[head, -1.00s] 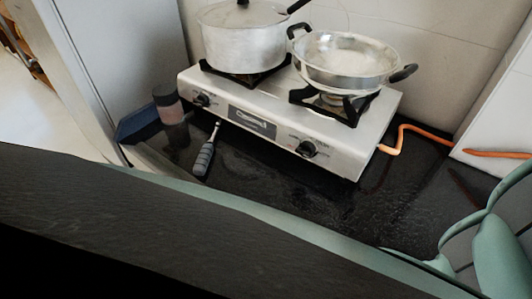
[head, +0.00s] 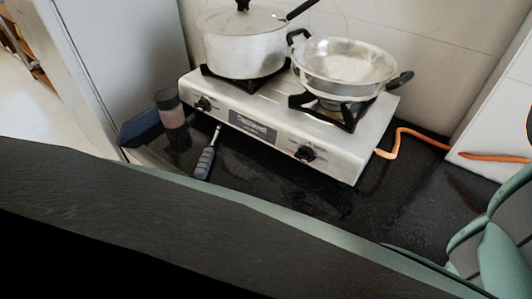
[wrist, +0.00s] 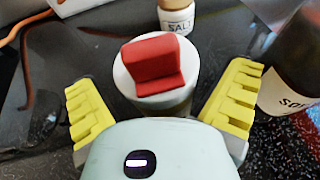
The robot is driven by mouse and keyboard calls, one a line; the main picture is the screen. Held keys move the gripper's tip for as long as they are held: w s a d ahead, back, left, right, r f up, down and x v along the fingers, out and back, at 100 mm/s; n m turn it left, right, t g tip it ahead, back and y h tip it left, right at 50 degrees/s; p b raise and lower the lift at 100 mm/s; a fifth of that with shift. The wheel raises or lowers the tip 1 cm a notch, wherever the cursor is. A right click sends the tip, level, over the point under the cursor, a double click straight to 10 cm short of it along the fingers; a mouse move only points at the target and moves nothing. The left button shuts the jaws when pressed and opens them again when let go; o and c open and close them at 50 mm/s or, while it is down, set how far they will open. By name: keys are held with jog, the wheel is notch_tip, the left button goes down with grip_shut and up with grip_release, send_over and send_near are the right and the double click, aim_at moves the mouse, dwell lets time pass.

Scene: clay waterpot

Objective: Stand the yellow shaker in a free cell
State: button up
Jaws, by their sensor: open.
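I cannot make out a yellow shaker or any cells in either view. In the wrist view, my gripper (wrist: 160,85) is open, with yellow ridged finger pads spread left and right. Between and just beyond the fingers stands a round container with a white rim (wrist: 122,78) and a red blocky piece (wrist: 155,65) on its top. The gripper body hides most of this container's side, so I cannot tell its colour. The fingers appear apart from it. The head view does not show my fingers, only pale green parts of my arm at the lower right.
A salt jar (wrist: 176,18) stands behind the container, and a dark labelled bottle (wrist: 292,75) is close to the right finger. The head view shows a stove (head: 330,158) with a lidded pot (head: 243,50) and a pan (head: 345,70), a dark-lidded jar (head: 171,115) and a screwdriver (head: 205,162).

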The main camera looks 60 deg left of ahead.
jog(key=c, duration=1.4)
jog(key=shift+r, duration=0.1)
notch_tip(320, 180, up, 10)
jog(key=shift+f+p, duration=0.15)
jog(key=shift+p, duration=0.35)
jog(key=w+a+r+n+g+y+p, duration=0.1)
jog(key=a+r+n+y+p, duration=0.15)
jog(key=a+r, duration=0.45)
jog(key=w+a+r+n+y+p, duration=0.1)
jog(key=a+r+y+p, duration=0.2)
jog(key=r, duration=0.9)
jog(key=d+f+m+h+b, duration=0.1)
jog(key=d+f, duration=0.2)
jog(key=f, duration=0.3)
jog(key=s+d+f+m+h+b, duration=0.1)
jog(key=d+f+h+b, duration=0.1)
jog(key=f, duration=0.4)
jog(key=s+d+f+m+t+h+b, duration=0.1)
jog(key=d+f+h+b, duration=0.1)
jog(key=d+f, duration=0.3)
jog(key=shift+f+m+h, duration=0.25)
jog(key=shift+f, duration=0.7)
